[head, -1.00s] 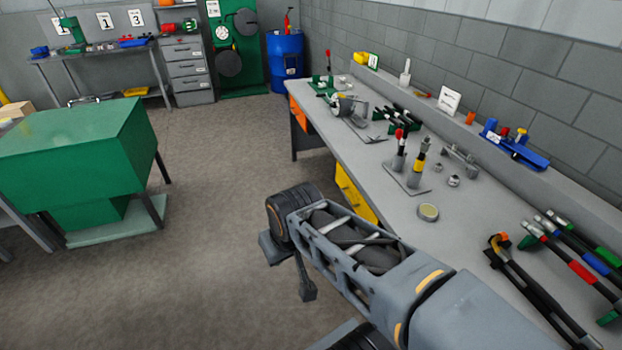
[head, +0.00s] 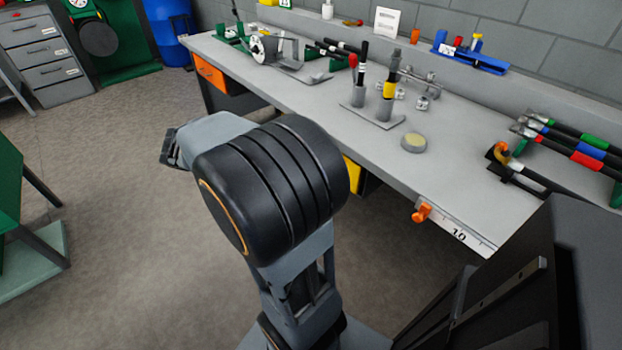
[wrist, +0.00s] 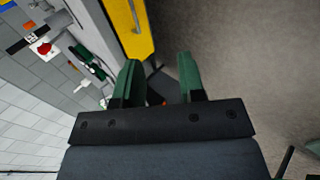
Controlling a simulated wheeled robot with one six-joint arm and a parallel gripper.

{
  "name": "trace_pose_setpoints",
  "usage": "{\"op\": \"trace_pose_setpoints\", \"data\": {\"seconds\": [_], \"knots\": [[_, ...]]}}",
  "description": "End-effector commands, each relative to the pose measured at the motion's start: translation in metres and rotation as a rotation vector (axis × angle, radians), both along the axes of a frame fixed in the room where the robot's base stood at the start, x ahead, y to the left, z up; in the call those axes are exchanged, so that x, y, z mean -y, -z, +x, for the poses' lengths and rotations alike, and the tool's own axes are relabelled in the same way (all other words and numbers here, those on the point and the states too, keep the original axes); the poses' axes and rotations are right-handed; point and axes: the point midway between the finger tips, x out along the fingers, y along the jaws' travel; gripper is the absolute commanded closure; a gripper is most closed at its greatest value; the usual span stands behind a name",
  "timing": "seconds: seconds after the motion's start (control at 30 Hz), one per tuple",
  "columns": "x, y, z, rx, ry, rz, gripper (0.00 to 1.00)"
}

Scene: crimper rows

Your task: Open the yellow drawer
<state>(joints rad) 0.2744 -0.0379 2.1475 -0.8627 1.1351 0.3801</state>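The yellow drawer (head: 353,174) is under the grey workbench (head: 330,105). In the head view only a sliver of its front shows, the rest hidden behind my arm. In the wrist view the yellow drawer front (wrist: 118,38) fills the upper middle, tilted, with a pale bar handle (wrist: 134,14) near the top edge. My gripper (wrist: 159,76) is open, its two green fingers apart with nothing seen between them. The fingertips lie below the handle in the picture and appear apart from it. The head view does not clearly show my fingers.
An orange drawer (head: 209,75) sits at the bench's far end. An orange clamp (head: 422,212) is at the near edge. Tools in holders (head: 376,112) and a round tin (head: 414,143) stand on top. A green cabinet (head: 10,200) is at left. Floor between is clear.

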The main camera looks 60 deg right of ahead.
Motion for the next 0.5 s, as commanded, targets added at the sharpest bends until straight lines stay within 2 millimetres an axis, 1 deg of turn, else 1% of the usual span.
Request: {"op": "trace_pose_setpoints", "data": {"seconds": [0.03,0.1,0.2,0.3,0.4,0.5], "knots": [[0.023,0.043,0.004,-0.036,0.029,-0.068,0.64],[0.051,0.064,0.009,-0.073,0.057,-0.169,0.64],[0.087,0.090,0.016,-0.115,0.086,-0.294,0.64],[0.114,0.111,0.020,-0.146,0.101,-0.397,0.64],[0.135,0.125,0.024,-0.167,0.108,-0.475,0.64],[0.148,0.135,0.026,-0.180,0.111,-0.527,0.64]]}}
